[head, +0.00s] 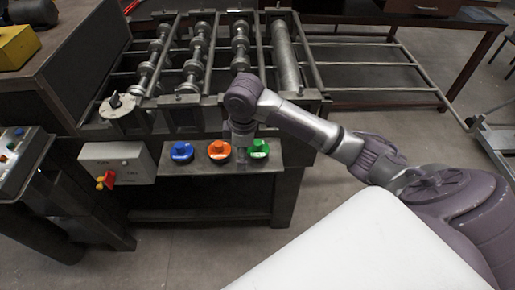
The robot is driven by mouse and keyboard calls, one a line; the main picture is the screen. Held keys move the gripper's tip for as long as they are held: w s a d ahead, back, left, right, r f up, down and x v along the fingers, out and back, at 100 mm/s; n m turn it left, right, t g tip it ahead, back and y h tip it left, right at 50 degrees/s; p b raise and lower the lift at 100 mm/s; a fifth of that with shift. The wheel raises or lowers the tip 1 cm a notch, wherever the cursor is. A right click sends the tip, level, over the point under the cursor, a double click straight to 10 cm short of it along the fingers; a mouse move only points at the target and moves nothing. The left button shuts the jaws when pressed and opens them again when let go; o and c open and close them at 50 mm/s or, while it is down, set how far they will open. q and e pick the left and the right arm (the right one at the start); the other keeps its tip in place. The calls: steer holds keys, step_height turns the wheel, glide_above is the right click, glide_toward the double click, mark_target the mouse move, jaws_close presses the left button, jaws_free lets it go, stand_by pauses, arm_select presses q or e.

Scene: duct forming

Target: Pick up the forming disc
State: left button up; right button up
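I cannot tell which one is the forming disc. My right arm comes in from the right, and its gripper (242,157) points down between the orange and green discs. The fingers are small and dark, so I cannot tell whether they are open or touching a disc. My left gripper is out of view.
A roller machine (215,60) stands behind the shelf, with a round dial-like part (117,105) at its left corner. A grey control box (117,163) with a red and yellow switch is left of the discs. A button panel (18,150) stands far left.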

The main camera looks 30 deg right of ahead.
step_height(320, 180, up, 8)
glide_above(257, 142)
steer(key=shift+g+h, duration=0.3)
steer(key=shift+g, duration=0.1)
step_height(257, 142, down, 8)
steer(key=shift+d+r+p, duration=0.1)
steer(key=shift+p, duration=0.45)
steer(key=shift+f+p, duration=0.8)
steer(key=shift+f, duration=1.95)
steer(key=shift+r, duration=0.1)
jaws_close()
